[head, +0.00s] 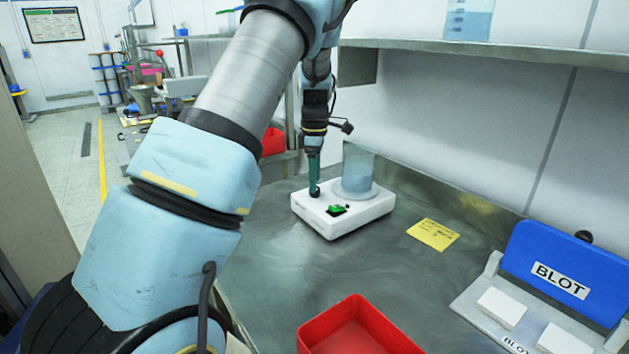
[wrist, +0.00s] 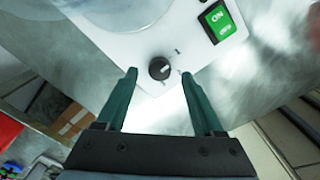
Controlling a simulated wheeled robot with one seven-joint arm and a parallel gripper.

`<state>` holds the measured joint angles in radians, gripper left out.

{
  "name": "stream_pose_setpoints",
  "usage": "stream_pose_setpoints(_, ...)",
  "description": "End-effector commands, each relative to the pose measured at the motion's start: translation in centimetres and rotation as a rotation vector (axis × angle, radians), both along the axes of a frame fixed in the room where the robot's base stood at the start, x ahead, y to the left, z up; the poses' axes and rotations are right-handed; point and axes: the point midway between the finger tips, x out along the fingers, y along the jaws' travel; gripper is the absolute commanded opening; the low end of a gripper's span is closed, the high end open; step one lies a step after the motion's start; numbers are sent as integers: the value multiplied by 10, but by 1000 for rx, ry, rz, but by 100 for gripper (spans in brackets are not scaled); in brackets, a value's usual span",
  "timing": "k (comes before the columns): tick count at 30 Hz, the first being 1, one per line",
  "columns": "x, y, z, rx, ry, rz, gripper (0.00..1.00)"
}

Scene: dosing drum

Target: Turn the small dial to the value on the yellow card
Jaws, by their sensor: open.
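The small dial (wrist: 159,68) is a round black knob with a pale pointer mark on the white device (head: 345,214). In the wrist view it lies between and just beyond the fingertips of my open gripper (wrist: 158,72), with a gap on each side. In the head view my gripper (head: 314,188) points down over the device's left end; the dial there is mostly hidden by the fingers. The yellow card (head: 433,234) lies flat on the bench right of the device. Its writing is too small to read.
The device carries a green ON switch (head: 337,209) and a clear beaker (head: 357,172). A red tray (head: 352,330) stands at the front of the bench. A blue box marked BLOT (head: 567,270) stands at the right. A shelf (head: 480,48) runs above the bench.

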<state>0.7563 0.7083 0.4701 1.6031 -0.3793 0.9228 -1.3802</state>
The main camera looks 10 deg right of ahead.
Motion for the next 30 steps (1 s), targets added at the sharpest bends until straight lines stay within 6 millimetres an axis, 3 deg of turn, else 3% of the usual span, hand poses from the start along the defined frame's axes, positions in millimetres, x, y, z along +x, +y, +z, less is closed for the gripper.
stream_pose_setpoints(6,0,1,-18,0,0,0,69)
stream_pose_setpoints(15,0,0,-21,0,-1,0,69)
stream_pose_setpoints(30,0,0,-21,0,0,0,14)
